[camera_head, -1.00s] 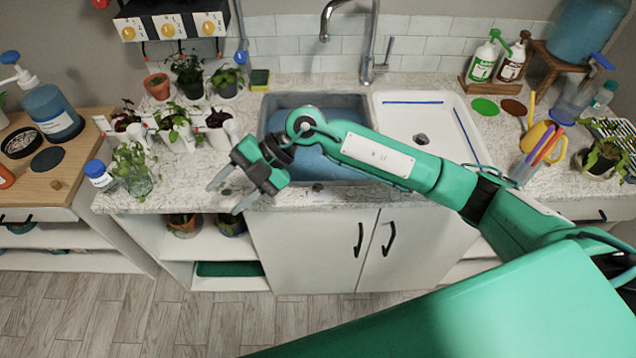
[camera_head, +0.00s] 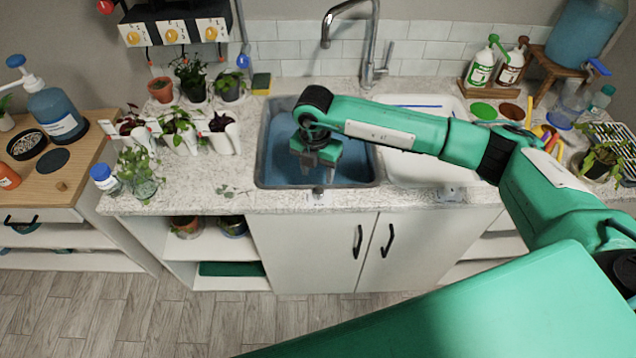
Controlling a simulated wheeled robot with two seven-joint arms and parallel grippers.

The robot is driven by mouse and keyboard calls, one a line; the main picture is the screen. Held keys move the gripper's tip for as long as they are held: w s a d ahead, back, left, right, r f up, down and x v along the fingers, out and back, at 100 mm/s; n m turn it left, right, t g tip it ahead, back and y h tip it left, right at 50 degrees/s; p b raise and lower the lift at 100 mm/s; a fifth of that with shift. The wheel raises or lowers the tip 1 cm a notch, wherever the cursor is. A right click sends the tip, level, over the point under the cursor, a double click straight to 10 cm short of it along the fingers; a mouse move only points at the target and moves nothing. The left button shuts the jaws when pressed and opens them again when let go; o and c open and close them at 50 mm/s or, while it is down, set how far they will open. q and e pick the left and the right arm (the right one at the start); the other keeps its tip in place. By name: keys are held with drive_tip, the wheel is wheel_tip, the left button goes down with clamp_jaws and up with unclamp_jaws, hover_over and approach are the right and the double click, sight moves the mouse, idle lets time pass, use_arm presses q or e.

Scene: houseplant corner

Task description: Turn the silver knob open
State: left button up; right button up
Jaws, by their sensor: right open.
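A small silver knob (camera_head: 318,195) sits at the front edge of the counter, before the blue-water sink basin (camera_head: 264,165). A small pale label shows just under it. My right gripper (camera_head: 319,172) hangs over the front part of this basin, fingers pointing down, just behind and above the knob. It is open and empty, and it appears apart from the knob. A second small grey fitting (camera_head: 448,192) sits on the counter's front edge further right. My left gripper is not in view.
A silver tap (camera_head: 368,70) stands behind the sink, with a white drainer basin (camera_head: 405,172) to the right. Potted plants (camera_head: 178,125) and a blue-capped jar (camera_head: 103,176) stand on the left. The counter's front strip left of the knob is mostly clear.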

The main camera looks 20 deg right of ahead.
sight(318, 190)
wheel_tip(318, 190, down, 7)
drive_tip(key=shift+f+p, duration=0.1)
drive_tip(key=shift+p, duration=0.7)
drive_tip(key=c, duration=1)
